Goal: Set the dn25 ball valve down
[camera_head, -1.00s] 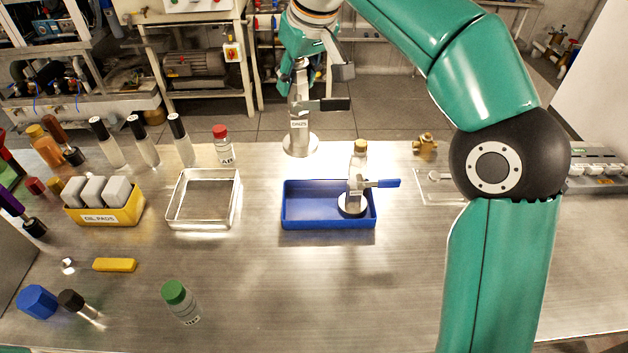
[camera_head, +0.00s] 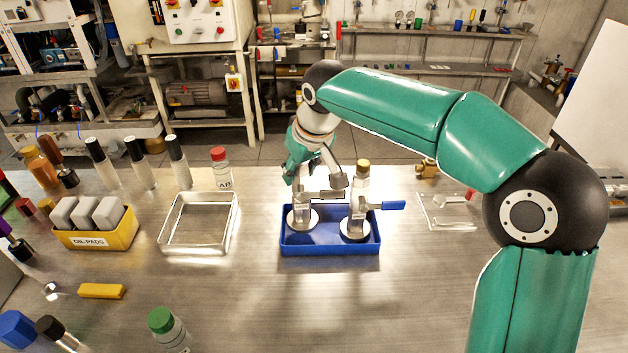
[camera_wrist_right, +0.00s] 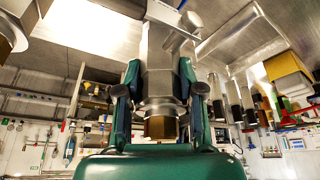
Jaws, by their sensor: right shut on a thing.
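The dn25 ball valve (camera_head: 301,212), a steel valve with a round flange at its foot and a dark lever, stands upright over the left part of the blue tray (camera_head: 330,246). My right gripper (camera_head: 316,168) is shut on its upper body from above. I cannot tell whether the flange touches the tray floor. In the right wrist view, both fingers are closed on the sides of the steel valve body (camera_wrist_right: 161,75), and its brass end (camera_wrist_right: 161,127) shows between them. My left gripper is not in view.
A second valve (camera_head: 358,205) with a blue lever and brass top stands in the tray's right part, close beside. A brass fitting (camera_head: 427,169) lies right.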

